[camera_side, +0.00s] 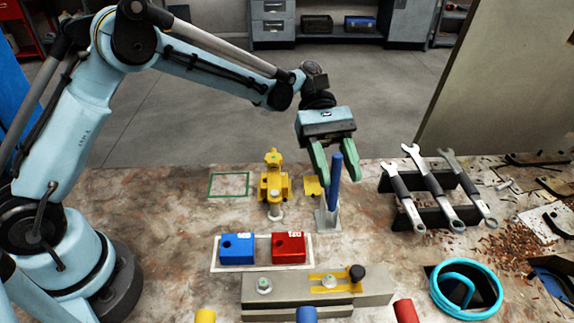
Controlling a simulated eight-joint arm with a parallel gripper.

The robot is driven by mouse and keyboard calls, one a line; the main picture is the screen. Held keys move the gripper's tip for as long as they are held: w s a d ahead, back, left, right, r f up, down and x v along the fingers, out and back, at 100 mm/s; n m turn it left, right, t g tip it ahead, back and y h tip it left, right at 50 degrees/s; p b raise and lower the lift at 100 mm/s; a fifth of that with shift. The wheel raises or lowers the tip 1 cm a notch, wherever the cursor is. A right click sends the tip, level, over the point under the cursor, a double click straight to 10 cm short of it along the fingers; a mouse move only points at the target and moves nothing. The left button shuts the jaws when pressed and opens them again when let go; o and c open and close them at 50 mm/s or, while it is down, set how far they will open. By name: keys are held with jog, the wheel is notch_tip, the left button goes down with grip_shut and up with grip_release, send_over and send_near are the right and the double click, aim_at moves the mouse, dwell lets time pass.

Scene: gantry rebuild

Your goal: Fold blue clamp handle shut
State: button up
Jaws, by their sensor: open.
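The blue clamp handle (336,184) stands nearly upright on a small grey metal base (321,223) at the middle of the bench. My gripper (340,187) points down at the handle with its two green fingers open. In this view the fingers lie to either side of the handle's upper part. The handle's top shows between them, and I cannot tell whether either finger touches it.
A yellow clamp (273,185) stands just left. In front are a blue block (237,249), a red block (289,247) and a grey bar fixture (385,284). Wrenches (430,188) lie on a black rack at right. A green-outlined square (211,185) at left is empty.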

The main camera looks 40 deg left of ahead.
jog(key=r, duration=0.4)
jog(key=shift+s+d+r, duration=0.15)
jog(key=shift+s+r, duration=0.1)
jog(key=s+d+r, duration=0.6)
jog(key=s, duration=0.3)
jog(key=shift+s+r, duration=0.2)
jog(key=shift+r, duration=0.05)
jog(key=shift+a, duration=0.1)
jog(key=a+f+m+t+y, duration=0.3)
jog(key=a+t, duration=0.1)
jog(key=a, duration=0.4)
jog(key=a+f+m+t+y, duration=0.3)
jog(key=a+m+t+y, duration=0.1)
jog(key=a, duration=0.5)
jog(key=a+f+m+t+y, duration=0.3)
jog(key=a+t, duration=0.3)
jog(key=a, duration=0.3)
jog(key=shift+m+y, duration=0.4)
jog(key=shift+m, duration=0.3)
